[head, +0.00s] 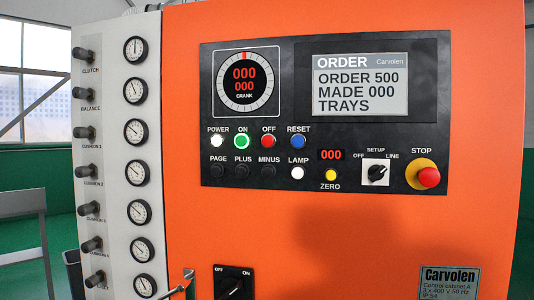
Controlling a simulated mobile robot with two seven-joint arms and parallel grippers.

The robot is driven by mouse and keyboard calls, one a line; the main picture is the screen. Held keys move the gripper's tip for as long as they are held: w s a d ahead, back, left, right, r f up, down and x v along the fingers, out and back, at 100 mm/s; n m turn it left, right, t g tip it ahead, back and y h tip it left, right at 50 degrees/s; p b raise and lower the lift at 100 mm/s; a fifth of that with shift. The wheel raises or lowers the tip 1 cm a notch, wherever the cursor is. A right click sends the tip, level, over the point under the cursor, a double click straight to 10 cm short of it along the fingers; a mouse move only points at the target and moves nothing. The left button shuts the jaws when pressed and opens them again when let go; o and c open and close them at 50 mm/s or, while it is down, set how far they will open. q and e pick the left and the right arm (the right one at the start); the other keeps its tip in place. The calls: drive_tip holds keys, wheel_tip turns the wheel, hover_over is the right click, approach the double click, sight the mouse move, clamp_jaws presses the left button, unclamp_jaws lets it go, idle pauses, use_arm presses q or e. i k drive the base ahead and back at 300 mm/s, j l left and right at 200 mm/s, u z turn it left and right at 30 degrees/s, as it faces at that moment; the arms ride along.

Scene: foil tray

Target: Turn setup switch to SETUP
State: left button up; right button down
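The setup switch (376,173) is a black rotary knob on a white square plate, at the lower right of the black control panel (300,180). Its labels read OFF at left, SETUP above and LINE at right. The white mark on the knob appears to point up and right, toward LINE; it is small. Neither of my grippers shows in the head view.
The red STOP button (429,177) on its yellow base sits close right of the switch. The yellow ZERO button (331,175) is to its left. A larger OFF/ON switch (234,287) is lower down. The orange cabinet face (420,230) below the panel is clear, with a soft shadow.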

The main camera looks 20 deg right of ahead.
sight(376, 172)
drive_tip(key=z, duration=1.35)
